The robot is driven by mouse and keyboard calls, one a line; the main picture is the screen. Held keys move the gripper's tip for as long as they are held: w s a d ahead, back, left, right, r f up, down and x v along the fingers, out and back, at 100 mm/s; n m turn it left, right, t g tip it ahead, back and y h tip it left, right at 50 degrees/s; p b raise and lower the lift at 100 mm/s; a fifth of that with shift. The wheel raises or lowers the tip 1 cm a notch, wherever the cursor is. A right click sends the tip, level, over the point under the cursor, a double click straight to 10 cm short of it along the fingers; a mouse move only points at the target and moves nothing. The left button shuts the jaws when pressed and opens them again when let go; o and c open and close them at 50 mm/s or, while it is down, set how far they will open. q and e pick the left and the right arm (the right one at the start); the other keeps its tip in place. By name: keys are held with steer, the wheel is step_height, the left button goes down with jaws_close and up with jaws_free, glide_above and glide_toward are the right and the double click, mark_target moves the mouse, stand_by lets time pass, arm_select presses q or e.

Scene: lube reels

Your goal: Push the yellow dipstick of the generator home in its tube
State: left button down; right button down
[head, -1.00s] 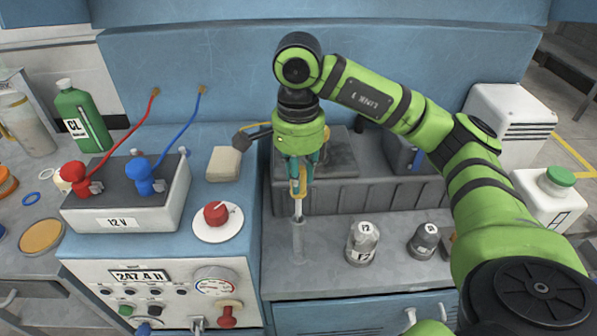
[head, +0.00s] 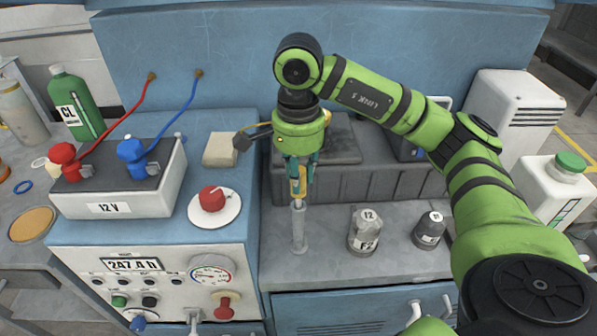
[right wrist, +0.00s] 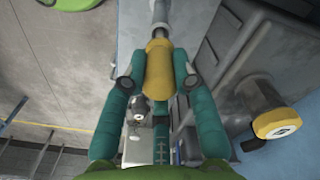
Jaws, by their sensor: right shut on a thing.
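The yellow dipstick handle (head: 297,184) is upright between the fingers of my right gripper (head: 299,172), which is shut on it. The grey tube (head: 299,230) stands upright on the grey bench directly below. Only a very short piece of rod, if any, shows between handle and tube mouth; I cannot tell whether they touch. In the right wrist view the handle (right wrist: 158,70) sits between both teal fingers, in line with the tube (right wrist: 160,14). The rod inside the tube is hidden. My left gripper is not in view.
A dark ribbed block (head: 350,185) stands close behind the tube. The control panel box (head: 150,265) with a red knob (head: 212,198) is to the left. A yellow cap (right wrist: 276,124) shows at the right in the wrist view.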

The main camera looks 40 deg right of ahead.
steer(key=shift+f+b, duration=1.6)
steer(key=shift+f, duration=0.25)
steer(key=c, duration=0.9)
jaws_free()
step_height(320, 180, up, 12)
steer(key=shift+r, duration=0.1)
